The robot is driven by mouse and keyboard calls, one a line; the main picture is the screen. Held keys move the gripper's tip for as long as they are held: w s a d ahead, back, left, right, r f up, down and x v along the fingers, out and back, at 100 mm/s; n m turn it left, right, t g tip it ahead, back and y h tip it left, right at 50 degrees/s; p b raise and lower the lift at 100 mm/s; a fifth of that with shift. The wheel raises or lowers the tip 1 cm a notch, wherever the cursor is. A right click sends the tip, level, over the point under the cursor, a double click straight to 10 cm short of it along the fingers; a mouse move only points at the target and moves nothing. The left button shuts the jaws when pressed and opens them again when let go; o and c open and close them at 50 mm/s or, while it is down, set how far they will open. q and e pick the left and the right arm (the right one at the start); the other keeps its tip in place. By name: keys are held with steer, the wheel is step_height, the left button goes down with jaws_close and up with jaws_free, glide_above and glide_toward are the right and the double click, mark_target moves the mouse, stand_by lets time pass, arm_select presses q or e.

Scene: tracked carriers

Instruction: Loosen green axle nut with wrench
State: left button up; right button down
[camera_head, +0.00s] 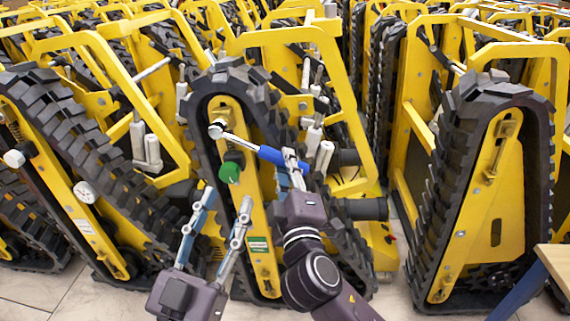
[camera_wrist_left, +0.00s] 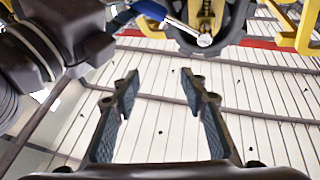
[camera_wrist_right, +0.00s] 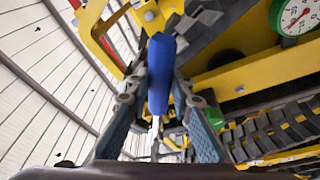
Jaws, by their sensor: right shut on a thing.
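The wrench has a blue handle (camera_head: 273,156) and a silver shaft whose round head (camera_head: 217,130) lies against the upper part of a carrier's yellow axle plate. A green round part (camera_head: 230,172), which looks like the nut, sits just below the shaft; I cannot tell whether the wrench engages it. My right gripper (camera_head: 293,164) is shut on the blue handle, which also shows between its fingers in the right wrist view (camera_wrist_right: 160,72). My left gripper (camera_head: 227,201) is open and empty, in front of the plate and below the wrench. The wrench head also shows in the left wrist view (camera_wrist_left: 205,40).
Black rubber track (camera_head: 272,110) surrounds the yellow plate. Other tracked carriers stand close on the left and right (camera_head: 500,190) and behind. A wooden table edge (camera_head: 556,262) is at the lower right. Tiled floor shows at the lower left.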

steer(key=shift+r, duration=0.2)
steer(key=shift+d+r+p, duration=0.1)
steer(key=shift+p, duration=0.5)
arm_select(q)
step_height(320, 180, down, 9)
steer(key=w+g+y, duration=0.1)
steer(key=g, duration=0.3)
steer(key=shift+w+a+r+g+y, duration=0.15)
steer(key=shift+w+a+g+y, duration=0.15)
steer(key=shift+w+a, duration=0.1)
arm_select(e)
steer(key=shift+n, duration=0.3)
steer(key=shift+r, duration=0.1)
